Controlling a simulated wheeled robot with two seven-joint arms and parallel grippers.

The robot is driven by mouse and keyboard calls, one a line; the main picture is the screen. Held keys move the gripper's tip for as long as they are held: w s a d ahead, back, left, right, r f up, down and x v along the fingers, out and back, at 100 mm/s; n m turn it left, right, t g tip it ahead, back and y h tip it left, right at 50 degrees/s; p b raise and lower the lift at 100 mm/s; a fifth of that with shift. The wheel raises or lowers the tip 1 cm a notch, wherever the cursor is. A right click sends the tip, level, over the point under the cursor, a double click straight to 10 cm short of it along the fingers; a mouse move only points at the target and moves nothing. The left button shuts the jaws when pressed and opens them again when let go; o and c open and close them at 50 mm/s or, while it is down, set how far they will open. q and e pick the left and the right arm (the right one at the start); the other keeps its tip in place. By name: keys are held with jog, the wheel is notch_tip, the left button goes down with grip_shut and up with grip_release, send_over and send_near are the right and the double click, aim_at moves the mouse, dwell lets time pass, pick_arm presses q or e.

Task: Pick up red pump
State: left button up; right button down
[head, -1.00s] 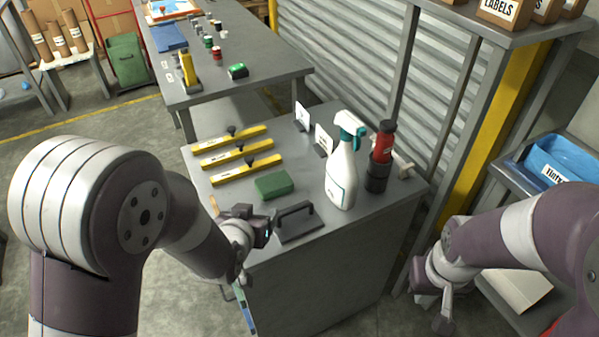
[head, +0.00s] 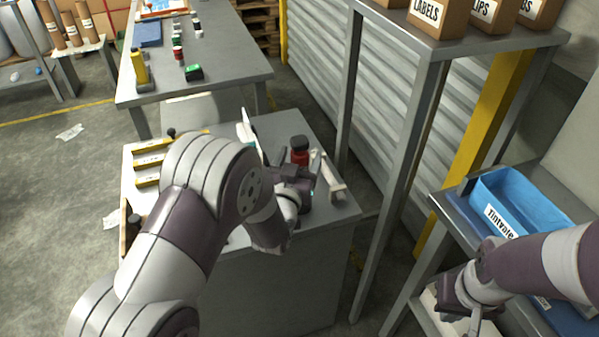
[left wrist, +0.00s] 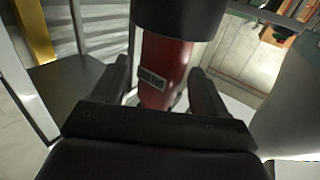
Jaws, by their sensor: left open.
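The red pump (head: 300,156) has a dark cap and stands upright near the back right of the grey workbench. Its lower part is hidden behind my left gripper (head: 300,186) in the head view. In the left wrist view the red body (left wrist: 165,68) carries a small label and lies between the two dark fingers of my open left gripper (left wrist: 163,88). A wide dark part covers the body at the top of that view. I cannot tell whether a finger touches it. My right gripper (head: 468,310) hangs low at the right, away from the bench; its fingers are unclear.
A white bracket-like piece (head: 330,180) is just right of the pump. Yellow bars (head: 152,160) lie at the bench's left. My left arm hides the bench's middle. A blue bin (head: 520,205) and a shelf post (head: 420,120) stand to the right.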

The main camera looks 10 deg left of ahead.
pick_arm(q)
jog(key=shift+w, duration=0.25)
jog(key=shift+s, duration=0.1)
jog(key=shift+c, duration=0.7)
jog(key=c, duration=0.9)
notch_tip(320, 180, up, 18)
jog(key=p, duration=0.1)
